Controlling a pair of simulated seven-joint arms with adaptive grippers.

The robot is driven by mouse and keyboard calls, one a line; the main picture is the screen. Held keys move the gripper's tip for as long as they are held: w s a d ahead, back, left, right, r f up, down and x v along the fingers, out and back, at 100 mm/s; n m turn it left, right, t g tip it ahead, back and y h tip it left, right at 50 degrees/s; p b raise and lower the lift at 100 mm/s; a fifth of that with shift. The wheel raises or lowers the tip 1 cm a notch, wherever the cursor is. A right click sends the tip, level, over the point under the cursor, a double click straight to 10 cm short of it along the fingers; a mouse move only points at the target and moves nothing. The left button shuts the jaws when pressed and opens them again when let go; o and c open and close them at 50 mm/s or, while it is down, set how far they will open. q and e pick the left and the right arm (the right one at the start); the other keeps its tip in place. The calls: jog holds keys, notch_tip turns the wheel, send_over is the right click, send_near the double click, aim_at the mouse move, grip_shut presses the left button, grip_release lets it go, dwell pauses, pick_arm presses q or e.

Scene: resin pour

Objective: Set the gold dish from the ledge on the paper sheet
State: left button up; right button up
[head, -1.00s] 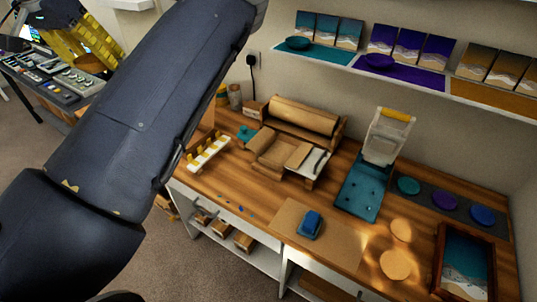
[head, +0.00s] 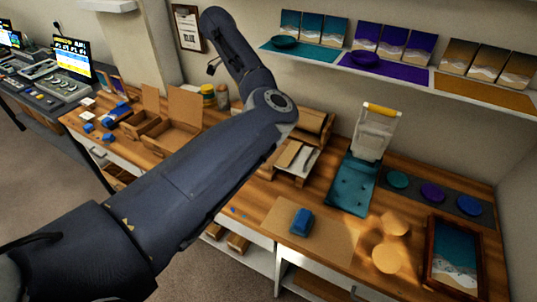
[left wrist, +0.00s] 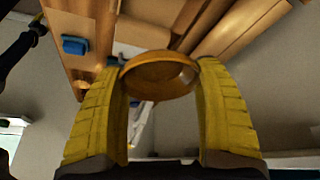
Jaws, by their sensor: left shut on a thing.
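The gold dish (left wrist: 160,76) is held between the yellow fingers of my left gripper (left wrist: 161,84) in the left wrist view, its round rim spanning the gap between the fingertips. In the head view my left arm crosses the picture, but its gripper and the dish do not show. The brown paper sheet (head: 339,244) lies flat on the wooden table, with a blue block (head: 301,222) standing on it. The ledge (head: 400,76) runs along the wall at upper right. My right gripper is not in view.
On the ledge, a teal dish (head: 284,43) and a purple dish (head: 365,58) stand on coloured sheets; the gold sheet (head: 486,92) is bare. A teal stand (head: 352,185), pale round discs (head: 386,259) and a framed picture (head: 454,258) surround the paper. Open boxes (head: 168,133) stand at left.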

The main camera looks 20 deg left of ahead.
pick_arm(q)
jog(key=d+f+m, duration=0.1)
jog(key=d+f, duration=0.3)
jog(key=f, duration=0.6)
jog(key=shift+w+f, duration=0.25)
jog(key=shift+f, duration=0.1)
jog(key=shift+m, duration=0.3)
jog(key=f, duration=0.8)
jog(key=shift+s+d, duration=0.1)
jog(key=shift+d, duration=0.25)
jog(key=shift+f, duration=2.4)
jog(key=shift+f, duration=0.1)
jog(key=o, duration=1)
jog(key=shift+c, duration=0.2)
